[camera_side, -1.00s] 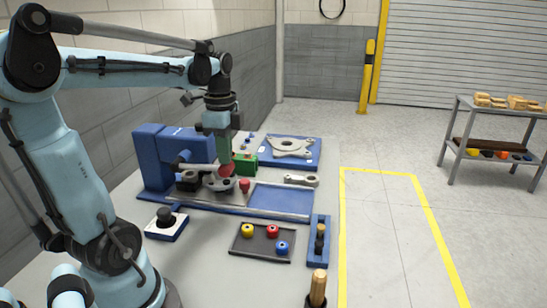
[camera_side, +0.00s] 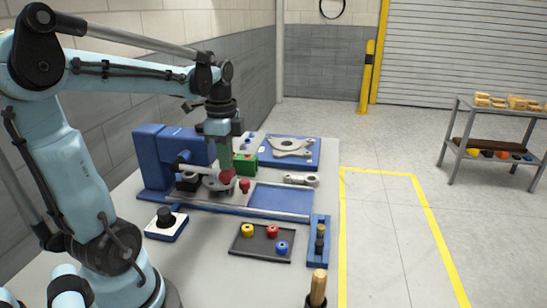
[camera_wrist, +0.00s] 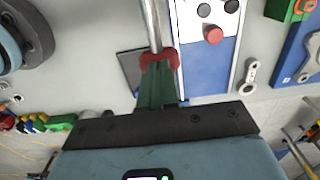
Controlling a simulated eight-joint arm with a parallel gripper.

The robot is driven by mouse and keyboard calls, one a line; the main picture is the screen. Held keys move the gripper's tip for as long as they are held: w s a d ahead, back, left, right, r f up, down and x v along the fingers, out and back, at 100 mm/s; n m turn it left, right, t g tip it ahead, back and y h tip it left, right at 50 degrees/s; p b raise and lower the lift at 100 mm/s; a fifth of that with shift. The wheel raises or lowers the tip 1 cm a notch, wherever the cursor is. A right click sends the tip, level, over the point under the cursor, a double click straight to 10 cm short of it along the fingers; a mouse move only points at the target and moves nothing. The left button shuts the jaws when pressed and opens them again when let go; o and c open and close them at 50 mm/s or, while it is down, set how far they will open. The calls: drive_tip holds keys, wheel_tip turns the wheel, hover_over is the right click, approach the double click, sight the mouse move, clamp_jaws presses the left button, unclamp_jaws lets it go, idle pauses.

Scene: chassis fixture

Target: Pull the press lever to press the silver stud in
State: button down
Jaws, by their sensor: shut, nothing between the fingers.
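The blue press (camera_side: 150,158) stands at the back left of the bench, with its grey lever rod (camera_side: 197,168) reaching right to a red knob (camera_side: 228,176). In the wrist view the silver rod (camera_wrist: 152,25) comes down to the red knob (camera_wrist: 159,56). My gripper (camera_side: 227,167) points down at the knob. Its green fingers (camera_wrist: 157,80) are shut with nothing between them, and the tips appear to touch the knob. I cannot make out the silver stud; the lever and gripper cover part of the press area.
A blue fixture plate (camera_side: 280,200) with a red button (camera_side: 244,186) lies just right and in front. A green block (camera_side: 249,161) and a blue tray with a grey bracket (camera_side: 291,146) are behind. A dark tray (camera_side: 262,252) of coloured pieces is nearer the front.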

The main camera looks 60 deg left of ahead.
drive_tip(key=shift+f, duration=0.25)
drive_tip(key=shift+s+a+f, duration=0.1)
drive_tip(key=shift+f, duration=0.55)
idle(0.5)
drive_tip(key=shift+r, duration=0.1)
drive_tip(key=shift+r, duration=2.4)
wheel_tip(320, 180, up, 8)
drive_tip(key=shift+s+a, duration=0.45)
drive_tip(key=shift+d+f, duration=0.1)
